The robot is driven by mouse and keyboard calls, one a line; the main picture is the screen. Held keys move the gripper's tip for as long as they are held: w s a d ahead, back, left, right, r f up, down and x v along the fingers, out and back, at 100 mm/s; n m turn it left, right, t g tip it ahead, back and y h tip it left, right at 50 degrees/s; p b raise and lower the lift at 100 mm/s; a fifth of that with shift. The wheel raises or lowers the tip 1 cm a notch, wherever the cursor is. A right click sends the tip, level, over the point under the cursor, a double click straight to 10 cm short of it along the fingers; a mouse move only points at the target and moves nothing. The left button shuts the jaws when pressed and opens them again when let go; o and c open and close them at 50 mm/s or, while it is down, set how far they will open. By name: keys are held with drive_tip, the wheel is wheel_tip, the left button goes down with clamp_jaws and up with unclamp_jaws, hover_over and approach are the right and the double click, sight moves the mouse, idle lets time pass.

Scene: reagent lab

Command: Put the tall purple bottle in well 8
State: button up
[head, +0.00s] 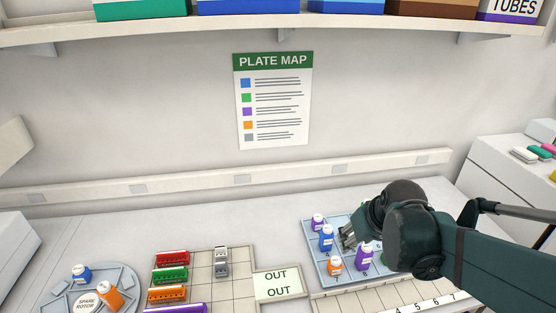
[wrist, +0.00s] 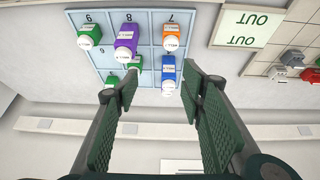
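The tall purple bottle (head: 365,258) stands in the front row of the blue well tray (head: 320,266). In the wrist view the purple bottle (wrist: 126,35) is upright in the middle cell, beside the printed 8, between an orange bottle (wrist: 172,37) by the 7 and a green bottle (wrist: 90,34) by the 9. My gripper (head: 348,237) is over the tray, behind the purple bottle. In the wrist view my gripper (wrist: 160,80) has its fingers wide apart, with nothing held between them and the purple bottle beyond them. My arm hides the tray's right side in the head view.
A blue bottle (head: 326,239) and a small purple bottle (head: 318,221) stand along the tray's left side. Green bottles (wrist: 112,82) stand near the left finger in the wrist view. An OUT sign (head: 277,284), a rack grid (head: 197,262) and a rotor (head: 84,303) lie to the left.

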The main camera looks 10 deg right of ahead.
drive_tip(key=s+a+r+t, duration=0.1)
drive_tip(key=s+a+r, duration=0.6)
drive_tip(key=a, duration=0.3)
drive_tip(key=shift+s+a+t, duration=0.3)
drive_tip(key=shift+s+t, duration=0.1)
drive_tip(key=shift+s, duration=0.3)
